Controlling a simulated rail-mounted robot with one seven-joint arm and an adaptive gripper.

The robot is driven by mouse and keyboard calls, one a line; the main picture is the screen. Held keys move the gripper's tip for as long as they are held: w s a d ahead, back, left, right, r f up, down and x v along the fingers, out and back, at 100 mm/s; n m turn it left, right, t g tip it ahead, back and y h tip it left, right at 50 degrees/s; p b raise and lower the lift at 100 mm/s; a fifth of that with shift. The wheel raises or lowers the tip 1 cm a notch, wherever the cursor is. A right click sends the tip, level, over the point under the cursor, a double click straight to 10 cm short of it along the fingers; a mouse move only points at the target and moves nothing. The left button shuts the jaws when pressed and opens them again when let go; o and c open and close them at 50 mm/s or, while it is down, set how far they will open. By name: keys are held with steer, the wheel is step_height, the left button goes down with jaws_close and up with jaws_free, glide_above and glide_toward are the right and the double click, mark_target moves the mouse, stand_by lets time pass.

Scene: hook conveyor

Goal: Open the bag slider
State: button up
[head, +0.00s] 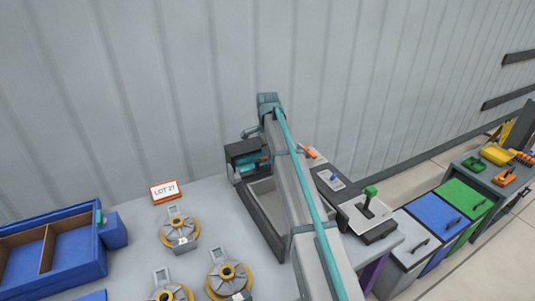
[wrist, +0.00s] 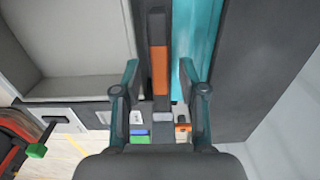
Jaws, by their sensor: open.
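My gripper (wrist: 159,72) shows in the wrist view with its two teal-and-dark fingers apart. An upright bar with a dark top and an orange lower part (wrist: 160,70) stands in line with the gap between the fingers. Clear space shows on both sides of it, and I see no contact. A glossy teal strip (wrist: 182,45) lies beside it on the right. No part is labelled as the bag slider, so I cannot tell for sure which piece it is. In the head view my arm covers this area, and the fingertips cannot be made out clearly.
A dark box with teal inside (head: 247,158) stands by the wall, next to a grey open bin (head: 262,198). A green-knobbed lever (head: 370,191) is at right. Several round yellow-rimmed fixtures (head: 179,231), a "LOT 27" sign (head: 165,191) and a blue divided tray (head: 100,262) are at left.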

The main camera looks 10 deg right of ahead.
jaws_close()
stand_by(0.4)
